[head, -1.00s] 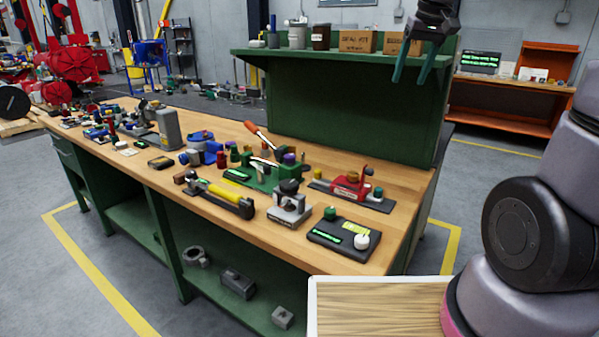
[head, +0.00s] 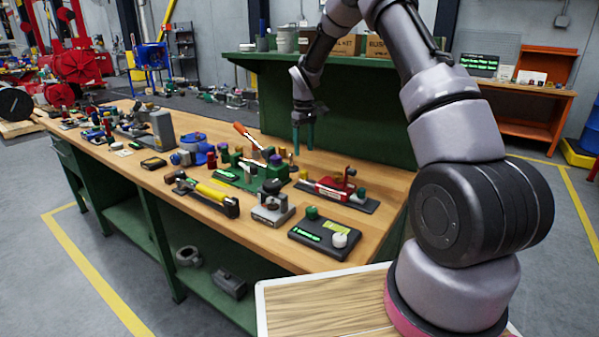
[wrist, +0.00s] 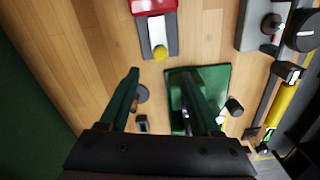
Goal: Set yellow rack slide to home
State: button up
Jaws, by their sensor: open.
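The yellow slide (head: 212,193) lies along a dark rail near the bench's front edge in the head view, with a black block at its right end. My gripper (head: 302,134) is open and empty, pointing down above the rear of the bench, well behind and right of the slide. In the wrist view its green fingers (wrist: 158,88) are apart, above a green base plate (wrist: 215,85).
The bench (head: 250,228) is crowded. A green fixture with an orange lever (head: 243,131), a red fixture (head: 330,187), a grey stand (head: 271,212) and a black control box (head: 324,236) stand around the slide. A green back panel (head: 350,120) rises behind.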

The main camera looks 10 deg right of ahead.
aim_at(304, 171)
notch_tip(304, 171, down, 10)
jog(key=shift+r, duration=0.15)
dwell(0.3)
grip_shut()
jog(key=shift+d, duration=0.1)
dwell(1.2)
